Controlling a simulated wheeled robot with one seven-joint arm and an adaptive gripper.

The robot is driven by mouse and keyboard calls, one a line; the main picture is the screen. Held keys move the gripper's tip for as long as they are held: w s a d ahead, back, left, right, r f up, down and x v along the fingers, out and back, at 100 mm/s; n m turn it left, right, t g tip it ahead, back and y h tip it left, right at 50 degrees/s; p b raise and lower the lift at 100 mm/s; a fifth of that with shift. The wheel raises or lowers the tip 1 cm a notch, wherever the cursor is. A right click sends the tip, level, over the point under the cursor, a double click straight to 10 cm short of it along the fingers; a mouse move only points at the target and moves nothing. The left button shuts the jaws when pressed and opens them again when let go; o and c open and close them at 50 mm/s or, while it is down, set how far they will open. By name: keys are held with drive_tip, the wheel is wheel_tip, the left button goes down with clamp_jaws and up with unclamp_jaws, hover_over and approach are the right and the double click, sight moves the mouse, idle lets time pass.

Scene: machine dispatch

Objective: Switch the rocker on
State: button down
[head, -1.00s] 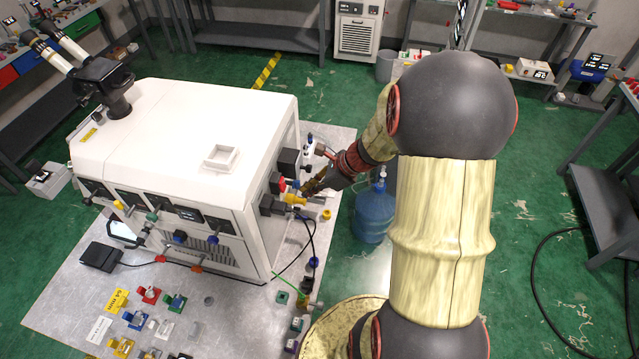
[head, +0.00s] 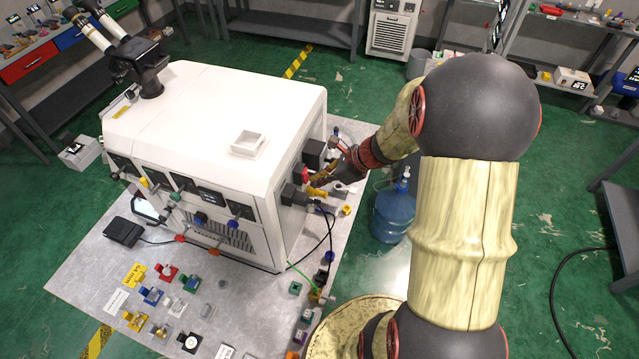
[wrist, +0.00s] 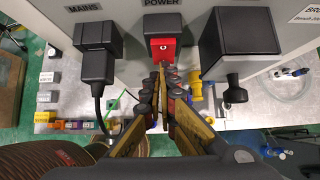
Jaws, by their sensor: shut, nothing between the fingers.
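The red rocker (wrist: 162,44), marked with a white circle, sits below the label "POWER" on the white machine's side panel in the wrist view. In the head view the red part (head: 305,174) shows on the machine's right side, partly hidden by my gripper. My gripper (wrist: 162,74) is shut and empty. Its fingertips are at the rocker's lower edge; whether they touch it I cannot tell. The gripper also shows in the head view (head: 322,181), close beside the panel.
A black plug (wrist: 97,62) with a cable sits under "MAINS" left of the rocker. A black box (wrist: 240,40) with a knob juts out on the right. A yellow fitting (wrist: 196,92) is below between them. A blue water jug (head: 396,215) stands on the floor beside the machine.

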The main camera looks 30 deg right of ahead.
drive_tip(key=shift+w+a+f+b, duration=0.1)
drive_tip(key=shift+w+b, duration=0.05)
drive_tip(key=shift+b, duration=0.2)
drive_tip(key=shift+r+p, duration=0.7)
drive_tip(key=shift+r, duration=0.15)
